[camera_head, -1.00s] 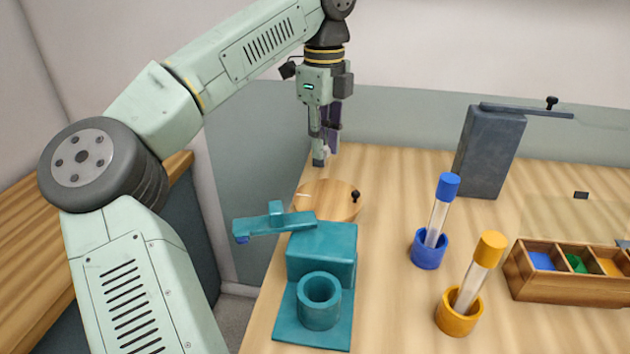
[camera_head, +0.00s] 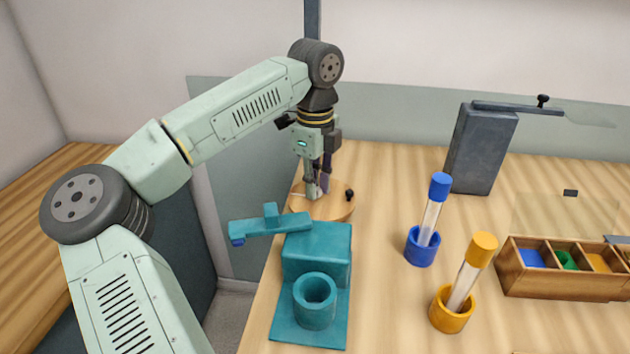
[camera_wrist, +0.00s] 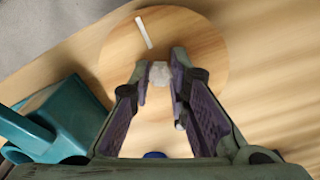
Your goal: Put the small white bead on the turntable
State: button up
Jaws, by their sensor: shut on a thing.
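The turntable (camera_head: 332,212) is a round wooden disc behind the teal stand, with a black knob at its right edge. It also shows in the wrist view (camera_wrist: 205,40), under my gripper. My gripper (camera_head: 318,195) points down over the disc. In the wrist view my gripper (camera_wrist: 160,76) is shut on the small white bead (camera_wrist: 159,72), which sits between the fingertips. I cannot tell whether the bead touches the disc. In the head view the bead is too small to make out. A thin white strip (camera_wrist: 144,32) is on the disc.
A teal stand (camera_head: 318,258) with an arm and a ring stands in front of the turntable. To the right are a blue-capped tube (camera_head: 433,210), an orange-capped tube (camera_head: 470,270), a grey block (camera_head: 480,150) and a wooden compartment box (camera_head: 565,284). The table between is clear.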

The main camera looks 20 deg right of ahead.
jog(key=shift+f, duration=0.15)
jog(key=o, duration=0.8)
jog(key=shift+c, duration=0.2)
notch_tip(320, 180, up, 12)
jog(key=b, duration=0.1)
jog(key=shift+r, duration=0.2)
